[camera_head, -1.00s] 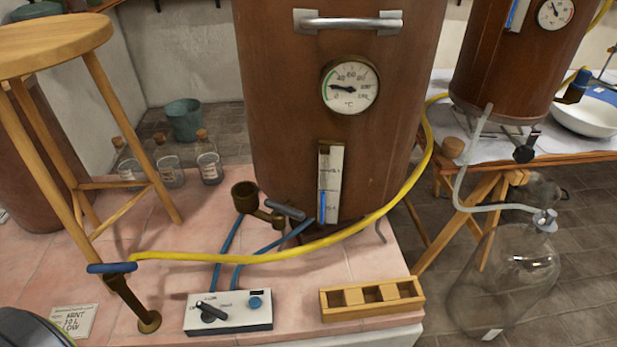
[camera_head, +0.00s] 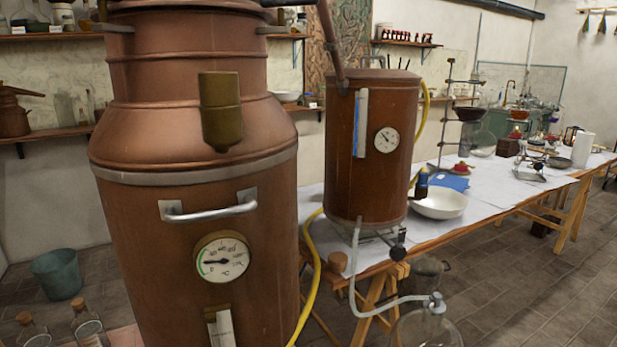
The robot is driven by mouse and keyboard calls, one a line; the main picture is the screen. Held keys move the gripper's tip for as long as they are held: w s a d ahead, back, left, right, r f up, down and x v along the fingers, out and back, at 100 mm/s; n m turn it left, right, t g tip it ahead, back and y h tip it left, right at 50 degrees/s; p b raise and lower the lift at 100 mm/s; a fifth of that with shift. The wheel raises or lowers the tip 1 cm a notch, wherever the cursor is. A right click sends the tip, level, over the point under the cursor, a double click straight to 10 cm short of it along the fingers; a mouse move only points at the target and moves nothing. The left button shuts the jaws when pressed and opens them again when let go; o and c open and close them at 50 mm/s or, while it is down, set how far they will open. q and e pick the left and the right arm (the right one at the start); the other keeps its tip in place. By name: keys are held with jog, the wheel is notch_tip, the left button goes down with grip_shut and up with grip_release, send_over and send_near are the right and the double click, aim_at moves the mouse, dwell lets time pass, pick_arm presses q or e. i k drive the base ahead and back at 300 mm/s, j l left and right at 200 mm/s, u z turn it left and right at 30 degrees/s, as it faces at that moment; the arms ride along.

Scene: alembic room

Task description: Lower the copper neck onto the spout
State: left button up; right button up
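The large copper still (camera_head: 195,130) stands at the left, its top cut off by the upper edge. A slanting copper pipe (camera_head: 328,32), which looks like the end of the neck, comes down from the upper edge. Its lower end meets or overlaps a short stub (camera_head: 343,84) at the left rim of the smaller copper vessel (camera_head: 380,185); I cannot tell whether they touch or fit. Neither of my grippers is in view.
A yellow hose (camera_head: 315,285) runs between the two vessels. A white bowl (camera_head: 439,203) and glassware stand on the white-covered table (camera_head: 490,185). A glass carboy (camera_head: 428,328) is below. Shelves line the wall.

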aim_at(332, 45)
jog(key=i+l+u, duration=0.2)
jog(key=l, duration=0.25)
jog(key=i+l+u, duration=0.15)
jog(key=l, duration=0.3)
jog(key=i+l+u, duration=0.2)
jog(key=l, duration=0.3)
jog(key=l+u, duration=0.2)
jog(key=l, duration=0.3)
jog(key=l+u, duration=0.2)
jog(key=l, duration=0.3)
jog(key=k+l, duration=0.1)
jog(key=k, duration=0.5)
jog(key=i+l, duration=0.25)
jog(key=l, duration=0.15)
jog(key=i+l, duration=0.2)
jog(key=l, duration=0.2)
jog(key=z, duration=0.05)
